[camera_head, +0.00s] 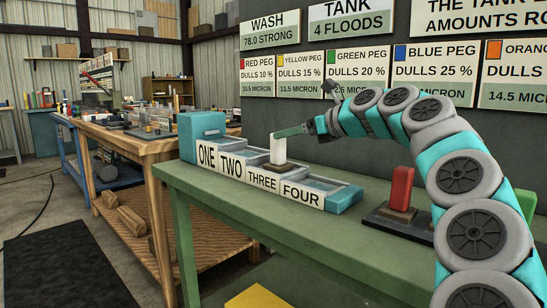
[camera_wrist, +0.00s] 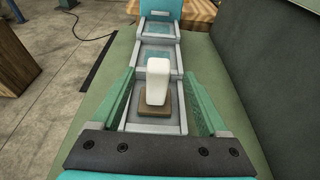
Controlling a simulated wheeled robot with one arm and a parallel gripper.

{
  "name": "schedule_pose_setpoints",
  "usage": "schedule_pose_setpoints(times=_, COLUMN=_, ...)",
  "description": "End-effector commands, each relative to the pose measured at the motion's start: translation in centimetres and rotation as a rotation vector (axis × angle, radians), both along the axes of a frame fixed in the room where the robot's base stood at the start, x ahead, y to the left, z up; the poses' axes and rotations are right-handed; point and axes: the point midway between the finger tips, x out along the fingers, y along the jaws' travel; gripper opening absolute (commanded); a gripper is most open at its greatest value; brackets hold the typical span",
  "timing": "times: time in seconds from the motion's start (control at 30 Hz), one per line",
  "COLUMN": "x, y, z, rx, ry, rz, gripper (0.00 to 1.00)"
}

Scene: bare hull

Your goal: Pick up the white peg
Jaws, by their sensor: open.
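The white peg (camera_head: 285,143) stands upright on a small brown base in the THREE section of the numbered rack (camera_head: 344,200) on the green bench. In the wrist view the white peg (camera_wrist: 158,82) stands between the two green fingers of my gripper (camera_wrist: 160,103), with a gap on each side. Its brown base (camera_wrist: 155,112) shows below it. In the head view my gripper (camera_head: 292,131) reaches in from the right at the peg, its jaws open.
A red peg (camera_head: 402,187) stands on a dark base (camera_head: 395,220) to the right, beneath my arm. A green block (camera_head: 526,203) is partly hidden behind my arm. A teal block (camera_head: 202,136) closes the rack's far end. A dark wall with signs rises behind the bench.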

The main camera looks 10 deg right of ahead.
Motion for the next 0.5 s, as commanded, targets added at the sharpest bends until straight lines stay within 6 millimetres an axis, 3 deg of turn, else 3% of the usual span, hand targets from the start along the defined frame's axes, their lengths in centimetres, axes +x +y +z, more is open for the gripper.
schedule_pose_setpoints(times=0.5, x=4.5, y=3.4, z=-2.4, rx=-0.004, ry=0.002, rz=0.004, gripper=0.78)
